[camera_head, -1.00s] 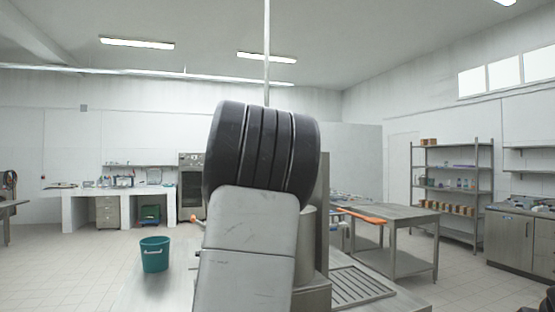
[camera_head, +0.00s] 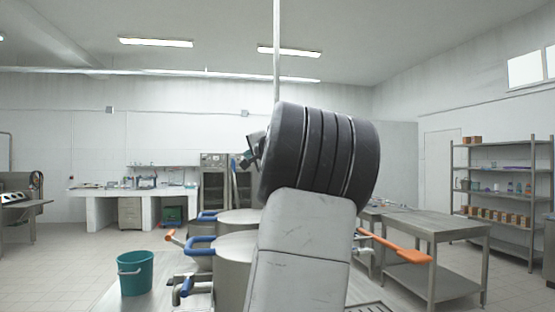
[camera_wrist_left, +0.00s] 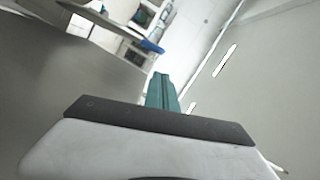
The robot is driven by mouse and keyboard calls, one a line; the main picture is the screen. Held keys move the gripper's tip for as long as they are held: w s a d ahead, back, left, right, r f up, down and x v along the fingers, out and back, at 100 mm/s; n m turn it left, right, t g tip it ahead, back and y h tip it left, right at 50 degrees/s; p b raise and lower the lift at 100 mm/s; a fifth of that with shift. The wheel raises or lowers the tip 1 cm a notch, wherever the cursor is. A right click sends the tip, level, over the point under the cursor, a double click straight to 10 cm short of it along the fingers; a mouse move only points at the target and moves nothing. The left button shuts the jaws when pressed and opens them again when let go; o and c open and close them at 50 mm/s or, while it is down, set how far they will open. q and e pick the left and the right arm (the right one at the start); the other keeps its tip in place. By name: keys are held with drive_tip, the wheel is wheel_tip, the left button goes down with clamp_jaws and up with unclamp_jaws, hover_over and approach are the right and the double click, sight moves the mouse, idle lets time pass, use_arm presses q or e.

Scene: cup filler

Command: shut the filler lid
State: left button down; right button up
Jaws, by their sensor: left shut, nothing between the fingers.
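The filler (camera_head: 233,272) is a steel machine with round vessels and blue handles (camera_head: 200,247), partly hidden behind my left arm. I cannot make out for sure which part is its lid or how far open it is. My left gripper is small and dark in the head view (camera_head: 249,157), above the vessels and left of the arm's black joint. In the left wrist view its teal fingers (camera_wrist_left: 162,80) are together and empty. A blue handle-like part (camera_wrist_left: 150,46) shows beyond them, apart from the fingertips in the picture. My right gripper is not in view.
An orange lever (camera_head: 400,248) sticks out right of my arm, and a smaller orange-tipped one is on the left. A teal bucket (camera_head: 135,274) stands left of the filler. A steel table (camera_head: 435,222) and shelves (camera_head: 503,190) are at right.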

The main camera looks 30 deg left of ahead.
use_arm(q)
drive_tip(key=r+x, duration=0.1)
drive_tip(key=x, duration=0.9)
drive_tip(key=shift+f, duration=0.4)
drive_tip(key=shift+s+a, duration=0.1)
drive_tip(key=shift+a, duration=0.05)
